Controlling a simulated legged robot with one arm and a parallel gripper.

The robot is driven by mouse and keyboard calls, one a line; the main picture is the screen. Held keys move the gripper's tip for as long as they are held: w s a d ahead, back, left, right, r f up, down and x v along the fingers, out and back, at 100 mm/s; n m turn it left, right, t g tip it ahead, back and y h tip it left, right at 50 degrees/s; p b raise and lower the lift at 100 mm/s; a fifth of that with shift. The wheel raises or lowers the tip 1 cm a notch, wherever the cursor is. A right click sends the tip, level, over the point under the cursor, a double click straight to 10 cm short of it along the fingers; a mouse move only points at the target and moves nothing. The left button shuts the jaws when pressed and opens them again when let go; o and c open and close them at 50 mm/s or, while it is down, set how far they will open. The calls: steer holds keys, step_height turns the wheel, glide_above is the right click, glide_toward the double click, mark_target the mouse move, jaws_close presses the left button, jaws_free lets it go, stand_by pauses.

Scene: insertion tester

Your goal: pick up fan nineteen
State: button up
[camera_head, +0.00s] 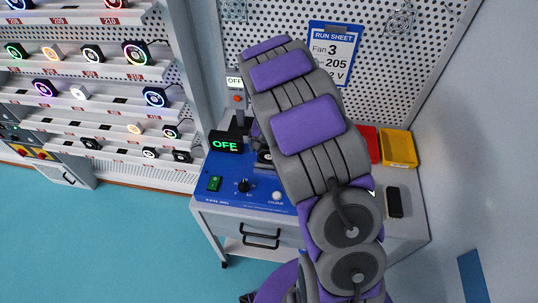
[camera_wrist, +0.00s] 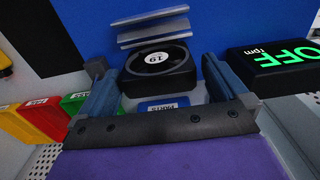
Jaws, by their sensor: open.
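Fan nineteen (camera_wrist: 160,66) is a black square-framed fan with a round white hub label reading 19, seen upside down in the wrist view. My gripper (camera_wrist: 153,78) is open, with one blue-grey finger on each side of the fan. Gaps show between the fan and the fingers, so it is not clamped. In the head view, a dark fan (camera_head: 264,157) shows partly at the left edge of my arm, on the blue tester. My arm hides most of the gripper there.
Grey metal plates (camera_wrist: 152,28) stand close beside the fan. A black OFF display (camera_head: 226,143) is near it on the tester (camera_head: 228,184). Red (camera_head: 370,140) and yellow (camera_head: 398,148) bins stand right of my arm. Shelves of several fans (camera_head: 90,90) fill the left.

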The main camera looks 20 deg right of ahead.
mark_target(269, 154)
step_height(269, 154, down, 4)
steer(key=shift+w+d+b, duration=0.15)
steer(key=shift+b, duration=0.3)
steer(key=shift+r, duration=0.1)
steer(key=shift+c, duration=0.2)
steer(key=c, duration=0.7)
